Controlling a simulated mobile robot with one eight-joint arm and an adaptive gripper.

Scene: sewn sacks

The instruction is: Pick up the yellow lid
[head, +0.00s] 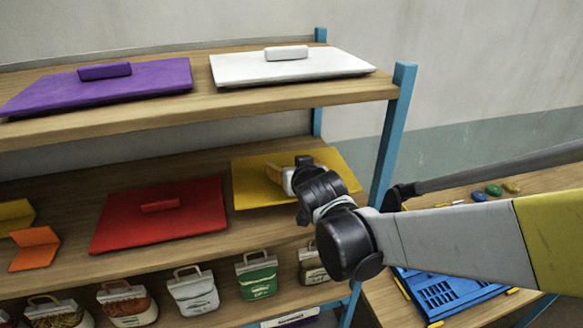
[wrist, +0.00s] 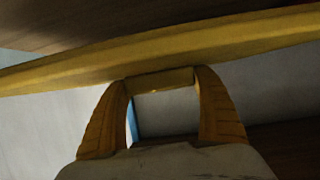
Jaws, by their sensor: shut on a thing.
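The yellow lid (head: 250,185) is a flat square board at the right end of the middle shelf, partly hidden behind my gripper and wrist. My gripper (head: 282,178) reaches in from the right and is shut on the lid's handle. In the wrist view, the lid (wrist: 150,65) runs as a slanted yellow band across the top. Its small handle (wrist: 160,80) sits between the two ridged fingertips of my gripper (wrist: 163,85). I cannot tell whether the lid touches the shelf.
A red lid (head: 165,222) lies to the left on the same shelf (head: 70,195). Purple (head: 140,88) and white (head: 300,68) lids lie on the shelf above. A blue post (head: 392,135) stands close right of the yellow lid. Several small sacks (head: 258,278) stand below.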

